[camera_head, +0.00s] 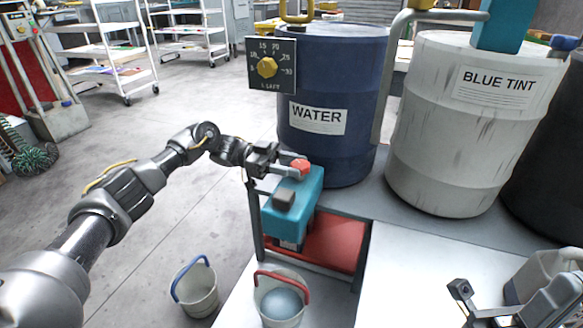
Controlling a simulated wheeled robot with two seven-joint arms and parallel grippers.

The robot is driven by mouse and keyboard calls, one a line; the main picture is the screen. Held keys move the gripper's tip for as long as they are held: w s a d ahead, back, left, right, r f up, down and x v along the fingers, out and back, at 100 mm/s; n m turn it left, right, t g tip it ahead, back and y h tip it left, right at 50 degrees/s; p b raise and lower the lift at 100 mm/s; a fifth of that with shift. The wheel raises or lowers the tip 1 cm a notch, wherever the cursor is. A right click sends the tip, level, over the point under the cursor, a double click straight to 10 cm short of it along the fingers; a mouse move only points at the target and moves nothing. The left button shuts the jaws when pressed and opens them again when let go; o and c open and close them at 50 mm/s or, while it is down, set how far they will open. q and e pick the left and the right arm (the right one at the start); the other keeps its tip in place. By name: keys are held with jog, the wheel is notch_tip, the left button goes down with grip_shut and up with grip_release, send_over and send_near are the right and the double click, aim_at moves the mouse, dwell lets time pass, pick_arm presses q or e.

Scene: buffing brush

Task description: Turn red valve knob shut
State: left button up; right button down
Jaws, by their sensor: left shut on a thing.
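The red valve knob (300,166) sits on top of a teal box-shaped unit (306,190) in front of the water drum. My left gripper (288,168) reaches in from the left at the knob's height and is shut on it. The gripper fingers hide part of the knob. My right gripper (468,303) is low at the lower right, apart from the valve.
A blue WATER drum (333,75) with a dial (267,67) and a white BLUE TINT drum (450,140) stand behind. A red-handled bucket (280,306) stands below the unit. A blue-handled bucket (196,292) is left of it.

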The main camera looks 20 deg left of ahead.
pick_arm(q)
jog(key=shift+s+d+f, duration=0.1)
jog(key=shift+d+f, duration=0.1)
jog(key=shift+f, duration=0.15)
jog(key=o, duration=1)
jog(key=shift+r, duration=0.1)
jog(key=shift+c, duration=0.2)
jog(key=shift+a+r, duration=0.1)
jog(key=shift+a, duration=0.1)
jog(key=shift+a, duration=0.25)
jog(key=a, duration=1)
jog(key=shift+w, duration=0.35)
